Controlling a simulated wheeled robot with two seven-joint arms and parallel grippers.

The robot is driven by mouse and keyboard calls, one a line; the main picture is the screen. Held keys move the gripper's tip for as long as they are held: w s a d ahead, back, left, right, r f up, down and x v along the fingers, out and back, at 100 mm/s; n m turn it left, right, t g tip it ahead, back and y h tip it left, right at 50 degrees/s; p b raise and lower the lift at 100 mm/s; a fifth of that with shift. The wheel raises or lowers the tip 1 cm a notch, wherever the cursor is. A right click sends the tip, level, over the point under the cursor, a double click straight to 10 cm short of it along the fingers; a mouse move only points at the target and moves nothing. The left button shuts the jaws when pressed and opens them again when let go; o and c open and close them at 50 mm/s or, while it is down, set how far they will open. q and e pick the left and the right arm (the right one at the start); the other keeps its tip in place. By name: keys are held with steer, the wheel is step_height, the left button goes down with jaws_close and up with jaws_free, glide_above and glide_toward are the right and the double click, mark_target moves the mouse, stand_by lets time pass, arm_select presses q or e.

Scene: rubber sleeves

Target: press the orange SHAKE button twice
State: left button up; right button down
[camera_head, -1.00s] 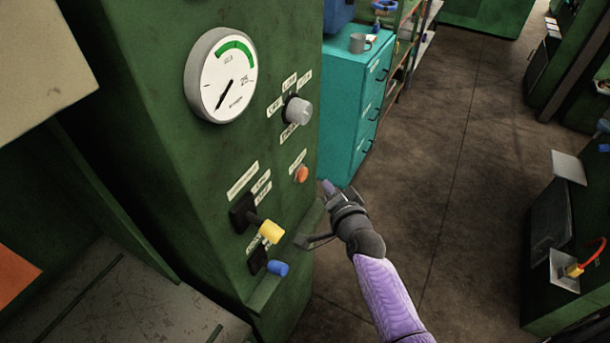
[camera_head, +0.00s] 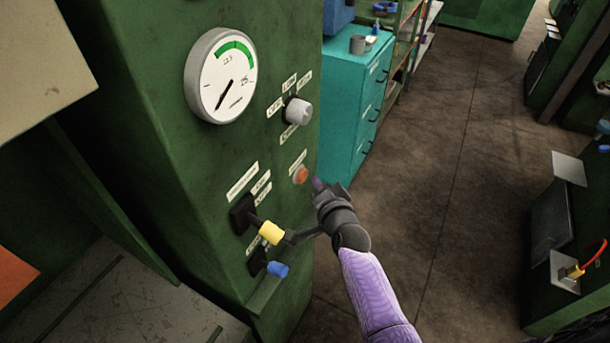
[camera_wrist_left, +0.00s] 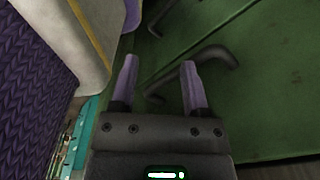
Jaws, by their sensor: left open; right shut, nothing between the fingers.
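The orange button (camera_head: 301,175) sits on the green panel, below the grey knob and its labels. A small label lies just above it. My left gripper is outside the head view. In the left wrist view my left gripper (camera_wrist_left: 158,80) is open and empty, its two purple fingers spread in front of a green surface with a dark bent handle (camera_wrist_left: 215,55).
The green panel also carries a round gauge (camera_head: 221,76), a grey knob (camera_head: 298,111), a yellow-tipped lever (camera_head: 271,233) and a blue-tipped lever (camera_head: 278,269), both close to my right gripper. A teal cabinet (camera_head: 348,100) stands behind.

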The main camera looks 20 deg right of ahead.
stand_by(0.7)
stand_by(0.6)
steer(key=shift+w+a, duration=0.3)
stand_by(0.3)
